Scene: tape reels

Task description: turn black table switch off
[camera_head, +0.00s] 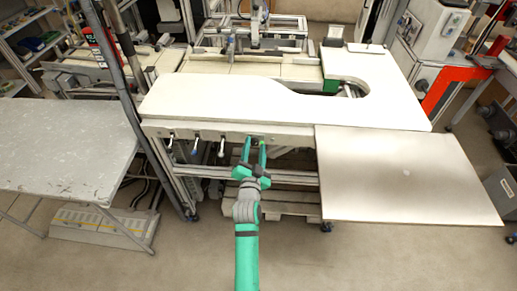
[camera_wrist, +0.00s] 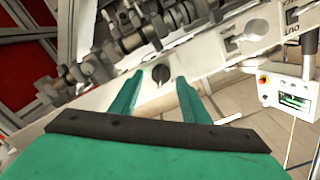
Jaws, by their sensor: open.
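The black table switch (camera_wrist: 160,74) is a small dark round knob on the pale front panel (camera_wrist: 205,70) of the white table. In the wrist view it shows beyond and between my fingertips. My gripper (camera_wrist: 159,82) has its two green fingers spread apart with nothing between them. In the head view my gripper (camera_head: 255,146) reaches up to the front rail below the white tabletop (camera_head: 230,100). The fingers largely cover the switch there. I cannot tell whether the fingers touch the switch, nor which setting it is in.
Several levers (camera_head: 221,149) hang from the rail left of my gripper. A pale board (camera_head: 405,175) juts out on the right. A grey table (camera_head: 65,150) stands at the left, beside a dark upright post (camera_head: 150,140). Open floor (camera_head: 330,265) lies in front.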

